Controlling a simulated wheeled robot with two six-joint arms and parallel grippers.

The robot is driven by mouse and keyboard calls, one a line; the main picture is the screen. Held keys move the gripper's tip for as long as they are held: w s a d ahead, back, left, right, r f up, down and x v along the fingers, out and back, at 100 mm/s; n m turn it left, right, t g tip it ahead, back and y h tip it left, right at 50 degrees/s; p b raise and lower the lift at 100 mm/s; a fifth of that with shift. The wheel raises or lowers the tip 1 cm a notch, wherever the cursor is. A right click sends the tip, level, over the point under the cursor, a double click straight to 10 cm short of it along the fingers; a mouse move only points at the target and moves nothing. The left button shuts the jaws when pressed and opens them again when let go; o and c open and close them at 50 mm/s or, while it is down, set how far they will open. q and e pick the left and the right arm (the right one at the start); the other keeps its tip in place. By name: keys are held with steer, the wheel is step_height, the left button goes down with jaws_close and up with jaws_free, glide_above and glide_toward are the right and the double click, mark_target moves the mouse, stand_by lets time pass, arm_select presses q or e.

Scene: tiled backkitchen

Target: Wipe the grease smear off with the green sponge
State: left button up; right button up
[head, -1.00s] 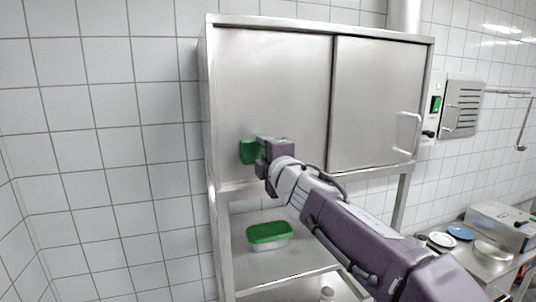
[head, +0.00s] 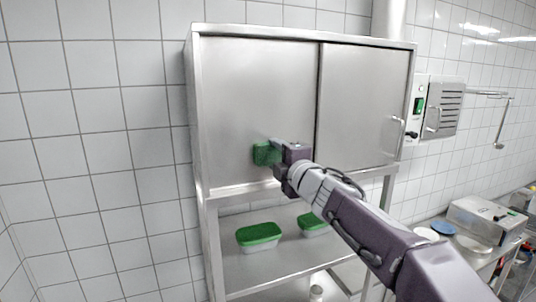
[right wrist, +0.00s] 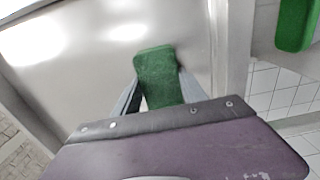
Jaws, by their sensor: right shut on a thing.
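The green sponge (head: 265,154) is at the left sliding door of the steel cabinet (head: 240,90), low and right of that door's middle. My right gripper (head: 279,158) is shut on it. In the right wrist view the sponge (right wrist: 158,76) sits between the fingers, its face towards the steel door (right wrist: 110,50); whether it touches cannot be told for sure. I see no grease smear on the visible part of the door; any patch behind the sponge is hidden. My left gripper is not in view.
Under the cabinet, a shelf (head: 285,268) holds two green-lidded tubs (head: 259,235), (head: 312,222). A switch box (head: 437,104) hangs on the wall to the right. A counter (head: 480,262) with plates stands lower right. Tiled wall is clear at left.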

mark_target(264, 157)
steer(key=shift+w+d+f, duration=0.1)
steer(key=shift+d, duration=0.2)
steer(key=d, duration=0.1)
steer(key=w+d, duration=0.1)
steer(key=d, duration=0.1)
steer(key=shift+d, duration=0.15)
steer(key=a, duration=0.1)
steer(key=s+a, duration=0.1)
steer(key=a, duration=0.1)
steer(key=shift+a+b, duration=0.2)
steer(key=shift+b, duration=0.15)
steer(key=shift+s+a+f+b, duration=0.1)
steer(key=shift+s+a+b, duration=0.1)
steer(key=shift+a, duration=0.35)
steer(key=shift+s+a+b, duration=0.15)
steer(key=shift+a, duration=0.35)
steer(key=shift+s+a, duration=0.25)
steer(key=shift+a, duration=0.5)
